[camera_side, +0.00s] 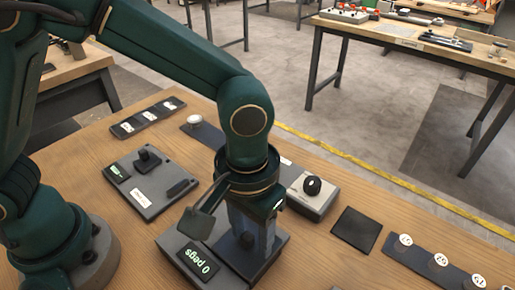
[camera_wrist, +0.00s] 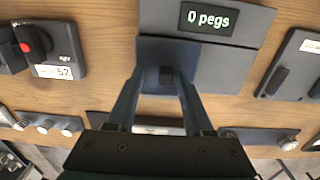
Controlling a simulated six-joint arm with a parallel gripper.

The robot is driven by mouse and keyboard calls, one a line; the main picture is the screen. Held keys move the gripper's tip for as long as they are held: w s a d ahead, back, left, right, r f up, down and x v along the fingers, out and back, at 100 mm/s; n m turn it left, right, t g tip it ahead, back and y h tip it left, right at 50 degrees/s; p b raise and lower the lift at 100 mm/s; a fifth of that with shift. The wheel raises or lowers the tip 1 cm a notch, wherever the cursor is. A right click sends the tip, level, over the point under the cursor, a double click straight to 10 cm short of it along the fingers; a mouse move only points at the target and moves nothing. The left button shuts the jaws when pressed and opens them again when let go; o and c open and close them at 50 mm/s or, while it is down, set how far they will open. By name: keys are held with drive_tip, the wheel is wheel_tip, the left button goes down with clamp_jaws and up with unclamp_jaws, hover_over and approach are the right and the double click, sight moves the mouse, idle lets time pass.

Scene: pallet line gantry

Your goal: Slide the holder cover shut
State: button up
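The holder (camera_side: 172,243) is a dark grey box on the wooden table, with a lit display reading "0 pegs". In the wrist view the holder (camera_wrist: 258,22) is at the top, display uppermost. Its cover (camera_wrist: 215,68) looks like a flat blue-grey plate beside the display, with a small dark knob (camera_wrist: 166,77) standing on it. My gripper (camera_wrist: 163,78) is open, with one finger on each side of the knob and a visible gap to both. In the side view my gripper (camera_side: 252,240) is low over the holder and hides much of the cover.
A grey box with a black knob (camera_side: 312,193) stands close behind my gripper. A black square pad (camera_side: 356,229) and a strip with white discs (camera_side: 438,262) lie to the right.

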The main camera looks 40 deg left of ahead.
sight(250, 237)
drive_tip(key=shift+a, duration=0.1)
drive_tip(key=shift+r, duration=2.55)
drive_tip(key=w+a+r+n+t, duration=0.1)
drive_tip(key=a+r+n+t, duration=0.2)
drive_tip(key=a+r, duration=0.6)
drive_tip(key=s+a+f+m+t, duration=0.2)
drive_tip(key=s+a, duration=0.3)
drive_tip(key=a, duration=0.3)
drive_tip(key=shift+s+a+f+m, duration=0.25)
drive_tip(key=shift+s+f+m, duration=0.2)
drive_tip(key=shift+f, duration=0.25)
